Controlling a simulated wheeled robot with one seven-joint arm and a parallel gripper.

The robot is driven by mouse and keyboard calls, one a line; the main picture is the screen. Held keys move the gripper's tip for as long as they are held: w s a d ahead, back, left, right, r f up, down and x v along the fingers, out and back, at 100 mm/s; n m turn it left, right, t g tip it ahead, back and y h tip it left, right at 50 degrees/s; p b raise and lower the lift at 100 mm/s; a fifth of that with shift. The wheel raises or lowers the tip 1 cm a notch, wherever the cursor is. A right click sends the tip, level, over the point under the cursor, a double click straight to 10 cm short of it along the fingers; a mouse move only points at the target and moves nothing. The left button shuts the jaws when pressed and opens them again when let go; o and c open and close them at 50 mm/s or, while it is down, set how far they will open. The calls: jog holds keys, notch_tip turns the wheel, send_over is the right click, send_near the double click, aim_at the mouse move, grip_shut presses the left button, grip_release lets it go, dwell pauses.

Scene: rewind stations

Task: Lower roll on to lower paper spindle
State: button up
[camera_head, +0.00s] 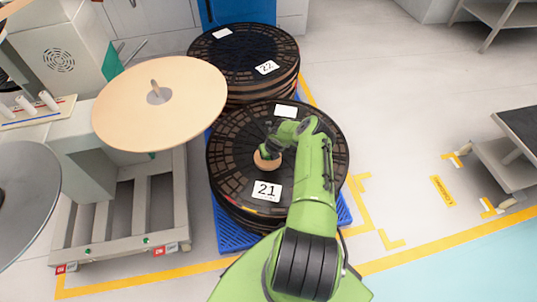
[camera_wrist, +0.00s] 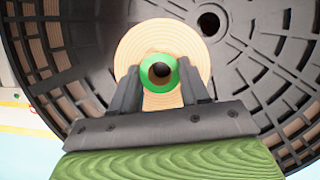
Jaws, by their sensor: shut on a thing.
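A large black slotted roll (camera_head: 228,170) labelled 21 lies flat on top of a stack. My gripper (camera_head: 268,157) reaches down to its centre. In the wrist view the roll's black face (camera_wrist: 80,62) fills most of the picture, with a tan hub ring (camera_wrist: 160,32) and a green ring in the middle. My gripper's two fingers (camera_wrist: 160,70) stand on either side of the green ring, shut on the roll's centre. Their contact is partly hidden. At left, a machine carries a tan disc (camera_head: 190,105) with a short spindle (camera_head: 155,88) in it. I cannot tell if this is the lower spindle.
A second stack of black rolls (camera_head: 235,48), labelled 22, stands just behind. Both stacks sit on a blue pallet (camera_head: 230,235). A grey disc (camera_head: 22,200) is at the left edge. A dark-topped bench (camera_head: 522,122) is at right. The floor between pallet and bench is clear.

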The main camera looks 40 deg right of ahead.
jog(key=shift+f, duration=0.15)
jog(key=o, duration=1.2)
jog(key=shift+o, duration=0.2)
